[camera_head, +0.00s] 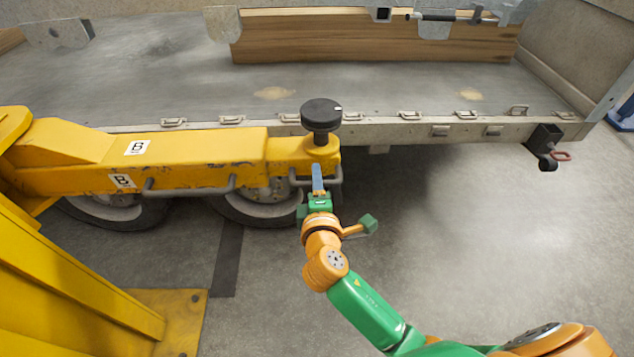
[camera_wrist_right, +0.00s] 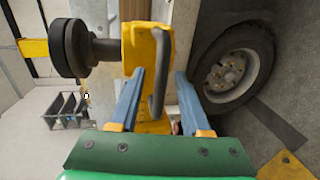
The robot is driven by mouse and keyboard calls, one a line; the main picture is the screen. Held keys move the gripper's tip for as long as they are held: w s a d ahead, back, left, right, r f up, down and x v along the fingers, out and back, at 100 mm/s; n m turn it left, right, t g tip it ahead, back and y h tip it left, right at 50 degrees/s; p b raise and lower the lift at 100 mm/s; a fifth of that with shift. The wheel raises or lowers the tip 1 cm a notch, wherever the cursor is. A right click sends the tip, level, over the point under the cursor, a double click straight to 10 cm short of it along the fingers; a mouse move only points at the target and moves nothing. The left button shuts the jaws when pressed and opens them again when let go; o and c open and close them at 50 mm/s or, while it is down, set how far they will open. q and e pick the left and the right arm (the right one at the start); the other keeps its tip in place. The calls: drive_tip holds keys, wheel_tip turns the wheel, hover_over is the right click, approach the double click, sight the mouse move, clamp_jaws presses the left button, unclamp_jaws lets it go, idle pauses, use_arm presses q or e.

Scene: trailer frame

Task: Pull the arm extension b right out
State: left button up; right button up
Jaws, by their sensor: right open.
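The yellow lift arm marked B (camera_head: 200,158) reaches in from the left over the trailer wheels. Its narrower extension (camera_head: 287,150) ends at the right with a black round pad (camera_head: 321,114) on top. A grey bar handle sits on the extension's near side; it shows clearly in the right wrist view (camera_wrist_right: 160,72). My right gripper (camera_head: 317,172) is at the extension's end, in front of the handle. In the wrist view its two blue fingers (camera_wrist_right: 158,88) are apart, with the handle between them and not clamped. My left gripper is not in view.
A second grey handle (camera_head: 190,190) runs along the thicker arm section. The trailer bed edge (camera_head: 380,132) lies behind the arm, with a wheel (camera_wrist_right: 228,72) below. A yellow post (camera_head: 70,285) stands at front left. The floor to the right is clear.

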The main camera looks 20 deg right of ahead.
clamp_jaws()
idle(1.4)
